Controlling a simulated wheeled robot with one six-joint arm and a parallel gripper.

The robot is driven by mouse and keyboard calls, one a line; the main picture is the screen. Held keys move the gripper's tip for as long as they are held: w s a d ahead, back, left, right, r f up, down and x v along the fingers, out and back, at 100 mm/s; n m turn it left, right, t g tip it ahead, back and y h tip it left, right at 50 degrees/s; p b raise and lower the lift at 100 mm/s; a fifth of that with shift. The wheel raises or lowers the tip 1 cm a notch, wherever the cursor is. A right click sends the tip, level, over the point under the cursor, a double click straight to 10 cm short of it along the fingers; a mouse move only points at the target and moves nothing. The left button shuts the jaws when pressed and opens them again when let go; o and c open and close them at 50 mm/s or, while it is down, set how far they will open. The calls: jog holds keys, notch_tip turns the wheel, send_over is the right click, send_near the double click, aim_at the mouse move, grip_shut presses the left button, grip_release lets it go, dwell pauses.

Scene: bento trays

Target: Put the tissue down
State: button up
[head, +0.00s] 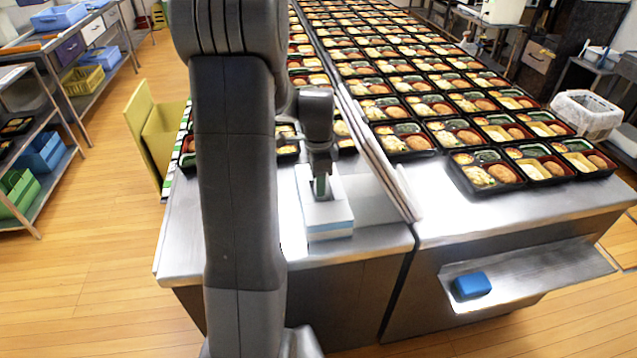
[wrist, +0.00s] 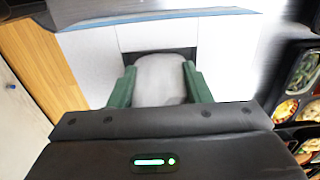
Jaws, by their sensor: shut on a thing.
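My gripper (head: 320,188) points down over a white and pale blue tissue box (head: 328,232) near the front edge of the steel counter. In the wrist view its two green fingers (wrist: 160,88) are shut on a whitish tissue (wrist: 160,75), one finger on each side. The tissue is at the dark slot in the white top of the box (wrist: 90,60). I cannot tell whether the tissue is still partly inside the slot. In the head view the tissue cannot be made out apart from the box and fingers.
Long rows of filled bento trays (head: 485,172) cover the right-hand counter and continue behind my arm. Thin upright panels (head: 385,165) stand just right of the box. A blue item (head: 472,285) lies on a low shelf (head: 530,277). Bare steel counter (head: 370,236) surrounds the box.

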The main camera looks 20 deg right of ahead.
jog(key=shift+f, duration=0.75)
jog(key=shift+f, duration=0.25)
jog(key=o, duration=0.8)
jog(key=shift+r, duration=0.1)
notch_tip(320, 180, up, 12)
jog(key=shift+r, duration=0.15)
